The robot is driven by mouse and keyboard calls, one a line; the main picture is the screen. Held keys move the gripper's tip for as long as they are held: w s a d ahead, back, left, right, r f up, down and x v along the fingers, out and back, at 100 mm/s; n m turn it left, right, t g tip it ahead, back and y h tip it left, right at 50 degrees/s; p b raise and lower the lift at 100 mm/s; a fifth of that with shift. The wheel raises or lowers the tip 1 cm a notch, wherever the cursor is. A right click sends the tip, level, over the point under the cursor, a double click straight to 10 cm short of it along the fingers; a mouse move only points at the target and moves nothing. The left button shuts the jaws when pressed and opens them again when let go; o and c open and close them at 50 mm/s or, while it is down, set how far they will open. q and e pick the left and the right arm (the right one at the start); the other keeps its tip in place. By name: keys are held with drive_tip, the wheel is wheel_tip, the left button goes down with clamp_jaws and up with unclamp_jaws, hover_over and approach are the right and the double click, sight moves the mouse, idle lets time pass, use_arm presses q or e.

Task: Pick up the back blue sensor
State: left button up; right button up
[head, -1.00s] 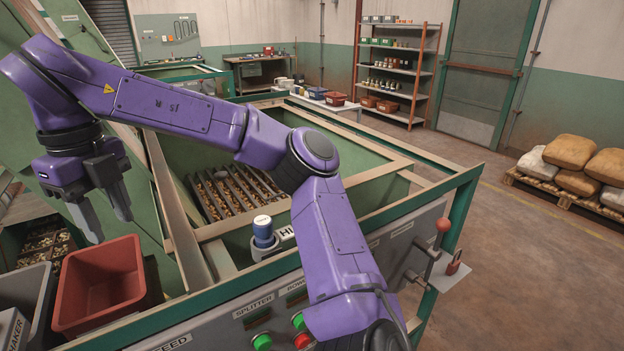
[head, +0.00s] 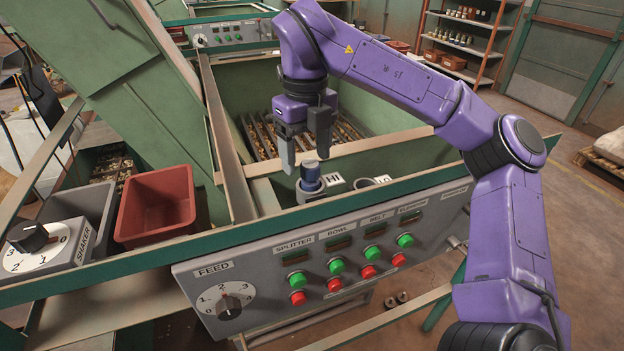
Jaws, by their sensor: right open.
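One blue sensor (head: 310,180) with a pale grey top shows. It stands upright in a holder beside the HI label (head: 335,181) on the hopper's near ledge. My right gripper (head: 305,157) is open and points down, with its fingertips close to the sensor's top, one on each side in the picture. I cannot tell whether they touch it. The grip is empty. A second holder (head: 367,183) by the LO label shows to the right; no second blue sensor shows. My left gripper is out of view.
The control panel (head: 262,277) with its buttons and FEED dial stands in front of the sensor. A red bin (head: 155,203) and a grey bin (head: 92,205) are at the left. The hopper's slatted tray (head: 350,128) lies behind the gripper.

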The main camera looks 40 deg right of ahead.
sight(311, 164)
drive_tip(key=f, duration=0.4)
drive_tip(key=shift+s+d+f, duration=0.1)
drive_tip(key=shift+s+d, duration=0.25)
drive_tip(key=shift+d, duration=0.05)
drive_tip(key=shift+w+f, duration=0.1)
drive_tip(key=shift+f, duration=0.1)
drive_tip(key=c, duration=1.2)
